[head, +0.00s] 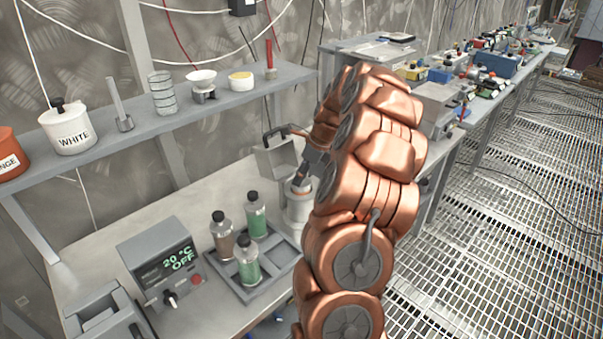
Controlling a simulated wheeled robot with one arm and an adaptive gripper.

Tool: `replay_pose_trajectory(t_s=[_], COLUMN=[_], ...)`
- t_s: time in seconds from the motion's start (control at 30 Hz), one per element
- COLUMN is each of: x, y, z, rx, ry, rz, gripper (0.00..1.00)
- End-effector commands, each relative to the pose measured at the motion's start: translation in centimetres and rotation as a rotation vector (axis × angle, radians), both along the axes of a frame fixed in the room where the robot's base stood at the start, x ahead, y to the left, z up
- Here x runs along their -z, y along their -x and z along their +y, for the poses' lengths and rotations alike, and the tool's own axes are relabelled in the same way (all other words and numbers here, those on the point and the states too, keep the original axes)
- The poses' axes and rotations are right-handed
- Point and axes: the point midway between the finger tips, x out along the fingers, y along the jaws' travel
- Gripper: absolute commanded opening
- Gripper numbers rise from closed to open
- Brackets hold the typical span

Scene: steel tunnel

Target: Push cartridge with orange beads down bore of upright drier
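My copper-coloured arm fills the middle of the head view. My gripper (305,172) is a dark shape at its far left side, pointing down over a pale upright cylinder (298,208) on the bench. This cylinder may be the drier; its right part is hidden by my arm. Small grey parts show between the gripper and the cylinder's top, but I cannot tell whether they are fingers or a cartridge. No orange beads can be made out. The fingertips are too small and covered to show whether they are open or shut.
A grey tray (278,287) holds three capped bottles. A heater box (160,262) reading 20 °C OFF stands left of it. A shelf (140,123) above carries a white jar (67,128) and an orange jar (10,155).

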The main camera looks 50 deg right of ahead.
Motion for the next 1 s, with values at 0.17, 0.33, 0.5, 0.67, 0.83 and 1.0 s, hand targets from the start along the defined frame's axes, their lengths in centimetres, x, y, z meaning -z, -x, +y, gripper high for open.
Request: replay_pose_trajectory(t_s=[0.17,0.33,0.5,0.67,0.83,1.0], x=[0.0,-0.6,-2.8,-5.7,-8.2,-10.0], y=[0.0,0.1,1.0,1.9,2.8,3.5], z=[0.0,-0.2,-0.6,-1.2,-1.8,-2.1], rx=[0.000,0.001,0.000,0.002,0.003,0.002], ry=[0.000,0.002,0.002,0.006,0.006,0.003], rz=[0.000,-0.001,-0.002,-0.004,-0.004,-0.002], gripper=[0.56,0.56,0.56,0.56,0.56,0.56])
